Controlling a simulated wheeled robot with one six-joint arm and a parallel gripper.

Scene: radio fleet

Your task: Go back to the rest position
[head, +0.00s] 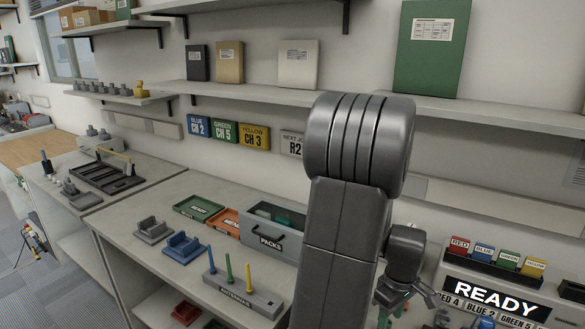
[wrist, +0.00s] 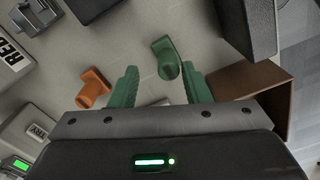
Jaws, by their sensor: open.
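My gripper (wrist: 160,88) is open in the wrist view, its two green fingers apart with nothing held between them. A green part (wrist: 166,58) lies on the grey surface beyond the gap between the fingertips, and an orange part (wrist: 94,88) lies left of the left finger. Both are apart from the fingers as far as I can tell. In the head view my arm rises through the middle and bends down at the right; the fingers there are too small and hidden to make out.
The bench holds a grey PACKS drawer (head: 272,232), an antennas block (head: 243,294) with upright rods, green (head: 198,208) and orange trays, and blue and grey cradles. A READY display (head: 495,300) stands right, below coloured packs. Shelves run along the wall. A brown box (wrist: 262,92) is right of the fingers.

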